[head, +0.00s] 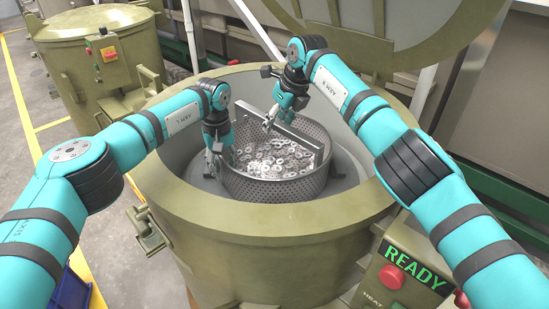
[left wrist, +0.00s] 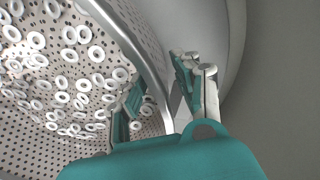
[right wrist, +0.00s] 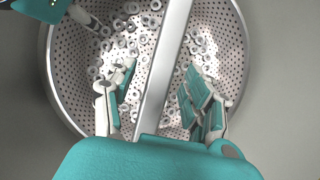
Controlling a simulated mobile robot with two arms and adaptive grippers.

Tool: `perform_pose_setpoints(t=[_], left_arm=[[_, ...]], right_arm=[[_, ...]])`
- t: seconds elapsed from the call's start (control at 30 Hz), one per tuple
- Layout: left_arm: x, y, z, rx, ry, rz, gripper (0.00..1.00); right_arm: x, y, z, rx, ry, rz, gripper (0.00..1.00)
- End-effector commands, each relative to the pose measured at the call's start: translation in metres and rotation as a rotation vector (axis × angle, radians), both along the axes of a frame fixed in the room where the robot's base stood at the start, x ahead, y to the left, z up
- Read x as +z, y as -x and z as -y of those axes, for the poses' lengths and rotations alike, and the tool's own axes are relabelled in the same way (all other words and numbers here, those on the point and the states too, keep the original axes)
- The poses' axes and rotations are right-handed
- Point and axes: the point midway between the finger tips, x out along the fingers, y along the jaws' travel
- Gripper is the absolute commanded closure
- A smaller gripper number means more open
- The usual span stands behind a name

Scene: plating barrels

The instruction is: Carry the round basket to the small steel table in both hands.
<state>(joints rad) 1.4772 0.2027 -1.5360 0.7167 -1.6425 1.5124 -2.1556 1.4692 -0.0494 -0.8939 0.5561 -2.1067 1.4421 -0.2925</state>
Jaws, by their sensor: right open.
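The round basket (head: 272,189) is a perforated steel drum of pale rings, sitting inside an open olive machine tub (head: 270,228). A flat steel bar (head: 304,140) crosses its top. My left gripper (head: 215,163) is at the basket's left rim. In the left wrist view its open fingers stand on either side of the rim (left wrist: 152,82), one inside and one outside. My right gripper (head: 275,120) is above the bar. In the right wrist view its fingers are open on either side of the bar (right wrist: 160,85), with gaps. The small steel table is not in view.
The tub's wide rim surrounds the basket, and its raised lid (head: 400,25) stands behind. A control box reading READY (head: 414,270) is at front right. Another olive machine (head: 95,60) is at back left. Floor with yellow lines lies at left.

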Motion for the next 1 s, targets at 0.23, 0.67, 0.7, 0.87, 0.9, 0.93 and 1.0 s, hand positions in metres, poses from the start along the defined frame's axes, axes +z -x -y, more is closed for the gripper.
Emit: perform_pose_setpoints(t=[0.23,0.67,0.7,0.87,0.9,0.93,1.0], left_arm=[[-0.025,0.000,0.000,0.000,0.000,0.000,0.68],[-0.029,0.000,0.000,-0.001,0.000,0.001,0.73],[-0.028,0.000,0.000,-0.001,0.000,0.001,0.79],[-0.028,0.000,0.000,0.000,0.000,0.001,1.00],[-0.028,0.000,0.000,0.000,0.000,0.001,1.00],[-0.028,0.000,0.000,0.000,0.000,0.001,1.00],[-0.028,0.000,0.000,0.000,0.000,0.001,1.00]], right_arm=[[-0.023,-0.007,-0.007,0.000,-0.002,-0.002,0.48],[-0.026,-0.008,-0.008,0.000,-0.001,-0.001,0.53],[-0.026,-0.008,-0.008,0.000,-0.001,-0.001,0.59],[-0.026,-0.008,-0.008,0.000,-0.001,-0.001,0.79],[-0.026,-0.008,-0.008,0.000,-0.001,-0.001,0.85],[-0.026,-0.008,-0.008,0.000,-0.001,-0.001,0.89],[-0.026,-0.008,-0.008,0.000,-0.001,-0.001,0.98]])
